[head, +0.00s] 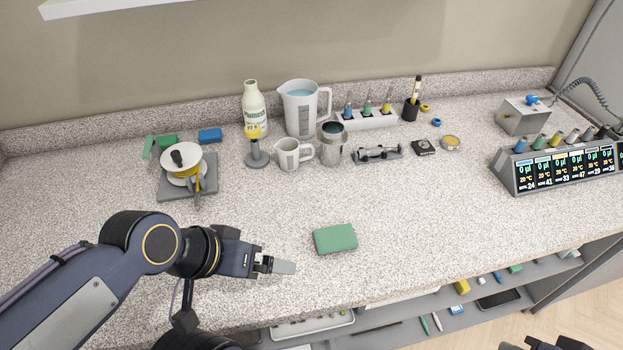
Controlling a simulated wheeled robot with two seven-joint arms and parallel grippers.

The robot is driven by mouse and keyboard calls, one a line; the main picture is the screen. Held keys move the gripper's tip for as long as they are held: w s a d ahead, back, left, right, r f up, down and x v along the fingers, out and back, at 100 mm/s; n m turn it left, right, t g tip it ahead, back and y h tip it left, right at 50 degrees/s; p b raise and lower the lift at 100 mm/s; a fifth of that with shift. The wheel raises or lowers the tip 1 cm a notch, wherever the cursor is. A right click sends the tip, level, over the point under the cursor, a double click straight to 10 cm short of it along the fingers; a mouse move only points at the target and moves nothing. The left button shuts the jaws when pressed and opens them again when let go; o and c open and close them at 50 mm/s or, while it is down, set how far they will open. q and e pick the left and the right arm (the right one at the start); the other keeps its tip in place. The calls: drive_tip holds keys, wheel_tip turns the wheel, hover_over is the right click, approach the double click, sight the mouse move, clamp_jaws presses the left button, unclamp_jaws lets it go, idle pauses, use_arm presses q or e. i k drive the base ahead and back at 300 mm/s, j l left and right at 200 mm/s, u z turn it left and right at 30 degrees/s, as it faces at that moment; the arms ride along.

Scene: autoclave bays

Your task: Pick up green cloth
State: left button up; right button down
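A green folded cloth (335,239) lies flat on the speckled counter near its front edge, in the middle of the head view. My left gripper (275,266) is to the left of the cloth and slightly nearer the front edge, apart from it. Its fingers are seen nearly edge-on, so I cannot tell whether they are open or shut. Nothing shows in them. My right gripper (548,343) is only partly in view at the bottom right, beyond the counter's front edge, and its state is unclear.
A display unit (563,166) is at right. The counter around the cloth is clear.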

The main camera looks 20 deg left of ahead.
sight(333, 239)
drive_tip(key=i+l+u, duration=0.1)
drive_tip(key=l+u, duration=0.25)
drive_tip(key=l, duration=0.35)
drive_tip(key=l+u, duration=0.35)
drive_tip(key=l, duration=0.3)
drive_tip(key=i, duration=0.05)
